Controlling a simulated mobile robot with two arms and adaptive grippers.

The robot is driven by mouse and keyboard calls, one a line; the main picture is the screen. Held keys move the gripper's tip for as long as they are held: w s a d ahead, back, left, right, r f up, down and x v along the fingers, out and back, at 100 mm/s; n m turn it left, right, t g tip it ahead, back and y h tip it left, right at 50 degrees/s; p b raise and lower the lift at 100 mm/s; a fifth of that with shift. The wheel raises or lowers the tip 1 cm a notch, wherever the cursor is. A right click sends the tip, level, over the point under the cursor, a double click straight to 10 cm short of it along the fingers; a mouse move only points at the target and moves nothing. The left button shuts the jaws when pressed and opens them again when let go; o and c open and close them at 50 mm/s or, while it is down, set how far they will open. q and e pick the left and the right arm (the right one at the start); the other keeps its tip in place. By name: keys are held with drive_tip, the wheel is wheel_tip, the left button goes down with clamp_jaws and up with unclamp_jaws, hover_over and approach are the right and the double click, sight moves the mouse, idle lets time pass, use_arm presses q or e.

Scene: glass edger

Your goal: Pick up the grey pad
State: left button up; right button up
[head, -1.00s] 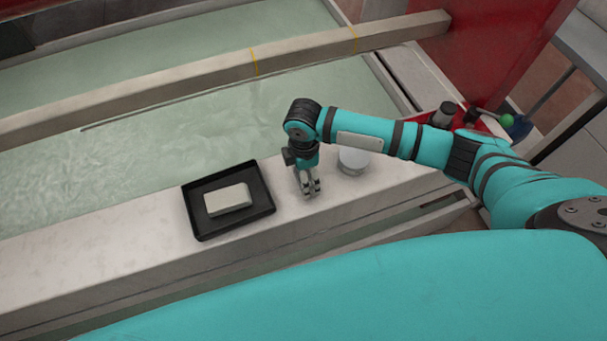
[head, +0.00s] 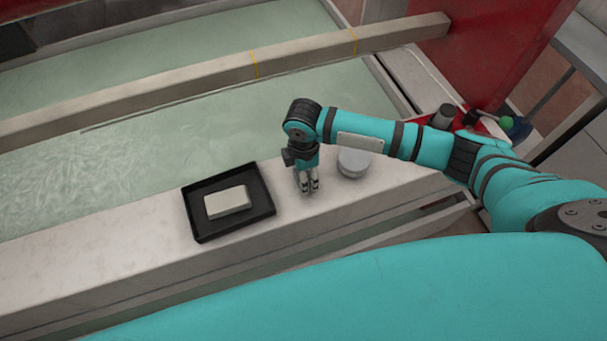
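A pale grey rectangular pad (head: 228,202) lies flat inside a shallow black tray (head: 262,206) on the light stone ledge. My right gripper (head: 309,190) points down over the ledge, just right of the tray and apart from it. Its two fingers show close together with nothing seen between them. The angle does not show how far apart they are. My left gripper is not in view.
A round grey object (head: 354,162) stands on the ledge (head: 130,235) right of my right gripper, partly behind my arm. A long beam (head: 200,90) crosses the pale green surface behind. The ledge left of the tray is clear.

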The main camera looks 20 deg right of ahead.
drive_tip(key=shift+r, duration=0.5)
wheel_tip(320, 180, up, 2)
drive_tip(key=shift+r, duration=0.15)
drive_tip(key=s+a, duration=0.2)
drive_tip(key=s, duration=0.5)
drive_tip(key=s+a+r, duration=0.1)
drive_tip(key=s+a, duration=0.2)
drive_tip(key=s, duration=0.5)
drive_tip(key=shift+a, duration=0.3)
drive_tip(key=shift+r, duration=0.1)
